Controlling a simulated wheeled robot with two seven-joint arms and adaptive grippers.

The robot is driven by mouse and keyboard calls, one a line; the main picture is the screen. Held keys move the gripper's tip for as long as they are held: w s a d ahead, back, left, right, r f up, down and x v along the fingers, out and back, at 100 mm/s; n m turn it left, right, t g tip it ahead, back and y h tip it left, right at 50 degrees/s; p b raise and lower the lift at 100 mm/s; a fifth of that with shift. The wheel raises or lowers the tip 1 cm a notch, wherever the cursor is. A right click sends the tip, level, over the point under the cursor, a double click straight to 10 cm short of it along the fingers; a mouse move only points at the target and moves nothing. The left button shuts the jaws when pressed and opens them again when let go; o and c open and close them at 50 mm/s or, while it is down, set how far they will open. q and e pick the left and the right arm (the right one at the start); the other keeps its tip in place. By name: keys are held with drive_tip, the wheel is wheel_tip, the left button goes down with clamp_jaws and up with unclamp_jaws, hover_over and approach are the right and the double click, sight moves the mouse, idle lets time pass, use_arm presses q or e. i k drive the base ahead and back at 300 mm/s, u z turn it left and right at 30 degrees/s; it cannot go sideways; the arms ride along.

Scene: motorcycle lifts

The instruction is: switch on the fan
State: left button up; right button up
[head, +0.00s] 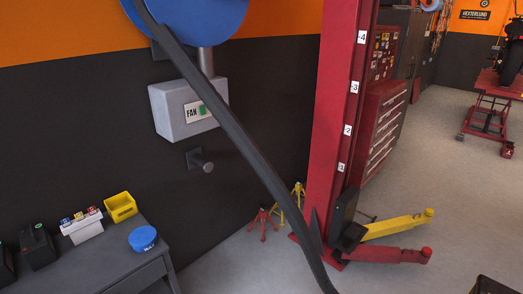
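A grey fan switch box (184,108) is fixed to the dark wall, left of the red lift post. Its front has a white label reading "FAN" with a green switch part (203,109) beside it. The exact position of the switch is too small to tell. A thick black hose hangs across the view and passes just at the right edge of the box.
The black hose (235,132) hangs from a blue reel (200,18). A dark peg (200,160) juts from the wall below the box. A grey bench (110,262) with a yellow bin (120,207) stands lower left. The red lift post (335,120) stands right. A dark shape (490,286) is cut off lower right.

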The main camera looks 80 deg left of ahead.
sight(203, 110)
drive_tip(key=u, duration=2.55)
drive_tip(key=i, duration=1.25)
drive_tip(key=u, duration=0.85)
